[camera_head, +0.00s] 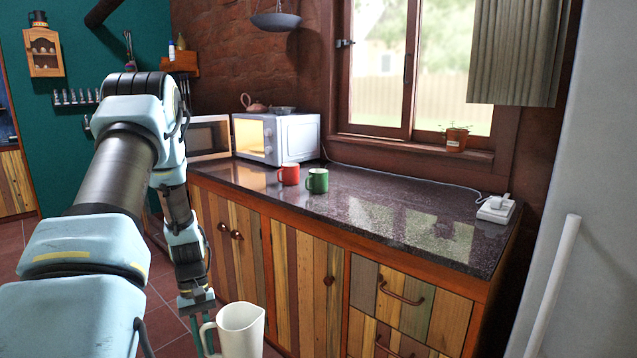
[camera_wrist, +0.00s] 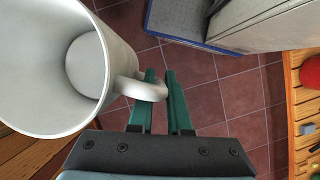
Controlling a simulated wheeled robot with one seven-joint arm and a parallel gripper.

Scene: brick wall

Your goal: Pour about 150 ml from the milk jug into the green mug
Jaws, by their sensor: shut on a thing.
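The white milk jug (camera_head: 242,330) hangs upright in front of the counter, below its top, at the bottom of the head view. My gripper (camera_head: 207,332) is shut on the jug's handle, at its left side. In the wrist view the jug (camera_wrist: 112,50) fills the left, and its handle lies between the green fingers of my gripper (camera_wrist: 160,78). A pale round area shows inside; I cannot tell whether it is milk or the bottom. The green mug (camera_head: 317,181) stands upright on the counter, apart from the jug. Its inside is hidden.
A red mug (camera_head: 289,174) stands close left of the green mug on the dark counter (camera_head: 395,220). A white microwave (camera_head: 293,138) is behind them at left. A white socket block with a cable (camera_head: 496,209) lies at the right end. The counter's right half is mostly clear.

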